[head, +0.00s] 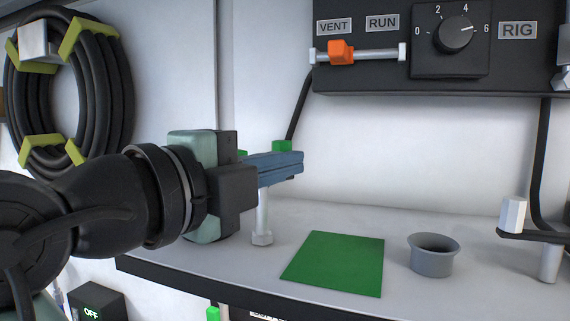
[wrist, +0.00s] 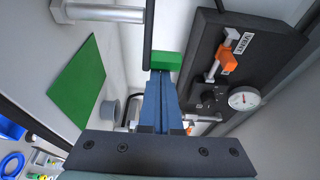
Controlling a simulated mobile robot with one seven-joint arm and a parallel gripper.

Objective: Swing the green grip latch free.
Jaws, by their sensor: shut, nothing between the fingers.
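A green block (head: 282,146), which looks like the latch's grip, shows just above my gripper's fingers in the head view. In the wrist view the green grip (wrist: 165,61) lies straight beyond the fingertips; whether they touch it I cannot tell. A pale upright post (head: 263,218) with a hex foot stands on the shelf below the fingers. The latch arm between post and grip is hidden behind my gripper. My gripper (head: 300,163) is shut and empty, its blue fingers pointing right; they also show in the wrist view (wrist: 158,78).
A green square (head: 335,263) and a grey cup (head: 433,255) are on the shelf to the right. A white-gripped lever (head: 513,215) stands at far right. A dark panel (head: 400,78) with an orange slider and knob hangs above. A coiled hose (head: 115,95) hangs left.

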